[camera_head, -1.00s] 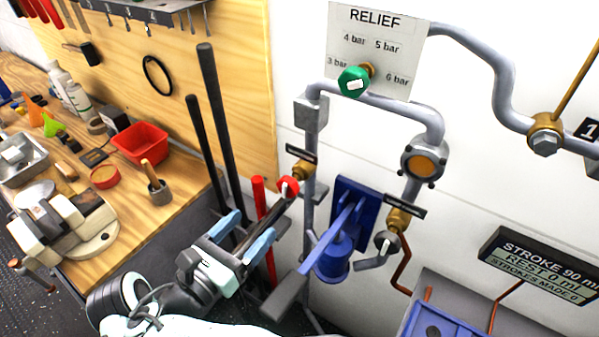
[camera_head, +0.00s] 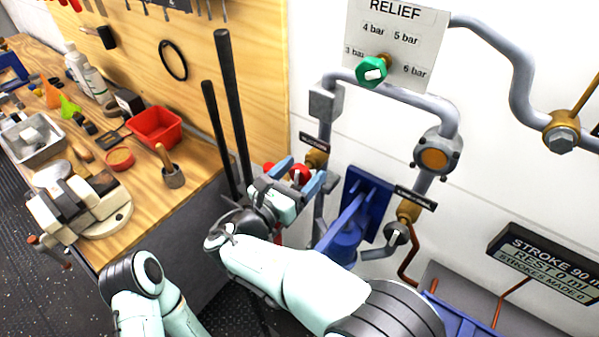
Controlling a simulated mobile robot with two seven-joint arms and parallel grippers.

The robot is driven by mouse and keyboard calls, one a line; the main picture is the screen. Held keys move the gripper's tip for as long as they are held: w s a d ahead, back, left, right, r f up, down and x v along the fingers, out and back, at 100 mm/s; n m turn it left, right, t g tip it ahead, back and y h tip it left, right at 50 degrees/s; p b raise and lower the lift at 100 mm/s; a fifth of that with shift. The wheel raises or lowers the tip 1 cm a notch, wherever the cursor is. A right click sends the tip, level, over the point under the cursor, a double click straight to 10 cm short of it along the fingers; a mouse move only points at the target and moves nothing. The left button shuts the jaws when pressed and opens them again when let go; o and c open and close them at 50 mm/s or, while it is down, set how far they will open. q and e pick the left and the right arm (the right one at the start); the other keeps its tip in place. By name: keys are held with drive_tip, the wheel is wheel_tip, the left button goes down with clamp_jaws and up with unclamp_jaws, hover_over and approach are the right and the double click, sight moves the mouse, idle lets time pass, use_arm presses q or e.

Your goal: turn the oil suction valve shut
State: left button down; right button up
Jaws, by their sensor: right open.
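A brass valve with a red knob (camera_head: 302,174) sits on the left grey pipe, under a small black label. The gripper partly hides the knob. My left gripper is not in view.
A blue pump (camera_head: 347,235) with a lever stands between the pipes. A green relief knob (camera_head: 371,72) is above. Two dark upright bars (camera_head: 232,105) rise just left of my gripper. The workbench (camera_head: 205,178) with a red bin (camera_head: 155,128) is at left.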

drive_tip(key=c, duration=1)
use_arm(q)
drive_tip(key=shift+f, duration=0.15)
use_arm(e)
drive_tip(key=shift+m, duration=0.3)
drive_tip(key=m+b, duration=0.2)
drive_tip(key=m, duration=0.2)
drive_tip(key=shift+f+b, duration=0.1)
drive_tip(key=shift+b, duration=0.2)
drive_tip(key=m+b, duration=0.3)
drive_tip(key=m, duration=0.1)
drive_tip(key=shift+m, duration=0.4)
drive_tip(key=m+b, duration=0.4)
drive_tip(key=m, duration=0.1)
drive_tip(key=shift+c, duration=0.2)
use_arm(q)
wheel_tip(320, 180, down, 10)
drive_tip(key=b, duration=0.1)
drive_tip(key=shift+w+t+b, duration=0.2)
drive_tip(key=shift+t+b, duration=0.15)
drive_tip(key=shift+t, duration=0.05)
use_arm(e)
drive_tip(key=shift+m, duration=1)
